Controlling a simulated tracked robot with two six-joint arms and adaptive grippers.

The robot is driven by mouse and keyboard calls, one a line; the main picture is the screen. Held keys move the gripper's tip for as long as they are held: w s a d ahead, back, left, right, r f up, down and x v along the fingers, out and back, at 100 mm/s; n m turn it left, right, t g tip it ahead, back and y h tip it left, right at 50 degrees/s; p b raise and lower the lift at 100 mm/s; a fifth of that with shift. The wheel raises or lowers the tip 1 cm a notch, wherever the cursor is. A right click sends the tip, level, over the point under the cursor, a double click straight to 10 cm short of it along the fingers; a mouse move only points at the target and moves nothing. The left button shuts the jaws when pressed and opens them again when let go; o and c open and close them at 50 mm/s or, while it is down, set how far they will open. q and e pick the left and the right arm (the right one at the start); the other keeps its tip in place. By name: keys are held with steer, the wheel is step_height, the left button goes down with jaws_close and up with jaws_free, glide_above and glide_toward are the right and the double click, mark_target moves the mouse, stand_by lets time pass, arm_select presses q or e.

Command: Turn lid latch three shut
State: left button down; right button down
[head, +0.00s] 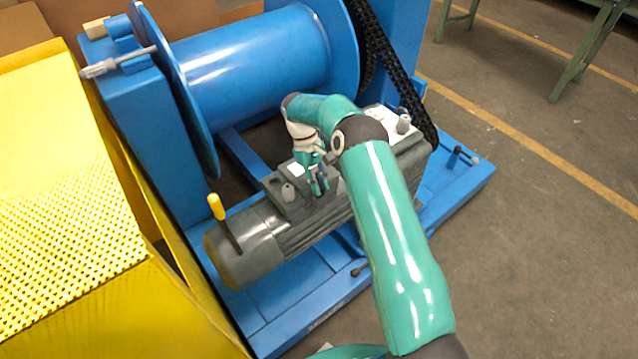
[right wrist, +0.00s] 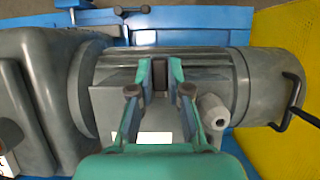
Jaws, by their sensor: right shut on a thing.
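The grey motor (head: 285,235) lies on the blue frame, and it also shows in the right wrist view (right wrist: 205,65). A grey box with a flat lid (head: 272,183) sits on top of it; the lid's plate shows in the right wrist view (right wrist: 103,105). My right gripper (head: 319,187) is down at this box. In the right wrist view its fingers (right wrist: 160,75) are shut on a small dark latch (right wrist: 160,78) at the box edge. The fingers hide much of the latch, and I see no number on it. My left gripper is not in view.
A grey cable gland (head: 288,192) stands close beside the fingers. A yellow-handled lever (head: 216,207) rises from the motor's end. The blue drum (head: 250,65) and black chain (head: 385,70) stand behind. A yellow perforated guard (head: 70,200) is at left. Open floor lies right.

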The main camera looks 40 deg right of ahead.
steer(key=shift+w, duration=0.15)
steer(key=c, duration=1.1)
jaws_free()
steer(key=shift+r, duration=0.1)
steer(key=shift+v, duration=3.6)
